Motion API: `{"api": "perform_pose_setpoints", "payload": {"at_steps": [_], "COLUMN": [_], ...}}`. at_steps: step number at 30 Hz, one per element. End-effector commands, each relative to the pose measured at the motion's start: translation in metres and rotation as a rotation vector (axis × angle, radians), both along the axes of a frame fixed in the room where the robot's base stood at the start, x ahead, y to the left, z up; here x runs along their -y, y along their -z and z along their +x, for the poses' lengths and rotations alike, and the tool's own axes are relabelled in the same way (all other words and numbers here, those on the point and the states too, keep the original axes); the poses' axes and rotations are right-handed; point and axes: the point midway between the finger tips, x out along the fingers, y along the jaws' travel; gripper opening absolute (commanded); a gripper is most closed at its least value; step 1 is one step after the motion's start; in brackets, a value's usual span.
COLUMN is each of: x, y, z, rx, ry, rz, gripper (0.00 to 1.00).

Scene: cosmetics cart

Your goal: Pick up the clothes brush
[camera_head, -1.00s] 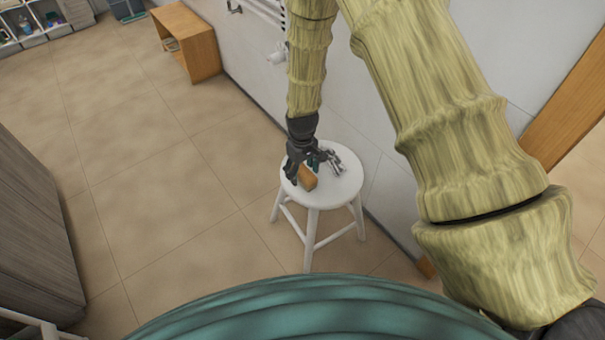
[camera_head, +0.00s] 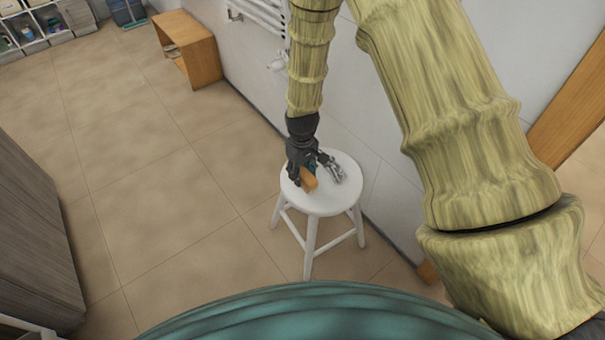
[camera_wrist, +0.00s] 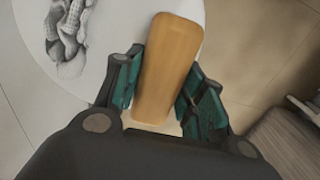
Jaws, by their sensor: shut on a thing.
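The clothes brush, a tan wooden block with rounded ends, shows in the head view (camera_head: 309,181) on the white round stool (camera_head: 338,201), near its left side. In the wrist view the brush (camera_wrist: 168,62) lies lengthwise between the teal finger pads of my gripper (camera_wrist: 158,100). My gripper also shows in the head view (camera_head: 303,172), pointing down at the stool top. It is shut on the brush, with one pad along each long side. The brush's underside is hidden, and I cannot tell whether it touches the seat.
A grey patterned object (camera_head: 331,170) lies on the stool right of the brush; it also shows at the upper left of the wrist view (camera_wrist: 68,38). The white wall (camera_head: 375,125) stands close behind the stool. A wooden bench (camera_head: 203,55) is farther back. Open tiled floor lies to the left.

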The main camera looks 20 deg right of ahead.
Motion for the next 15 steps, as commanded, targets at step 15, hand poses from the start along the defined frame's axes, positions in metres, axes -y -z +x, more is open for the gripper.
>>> {"api": "perform_pose_setpoints", "payload": {"at_steps": [15], "x": [-0.031], "y": [-0.009], "z": [-0.115], "rx": [-0.006], "ry": [-0.003], "rz": [-0.001], "gripper": [0.08]}}
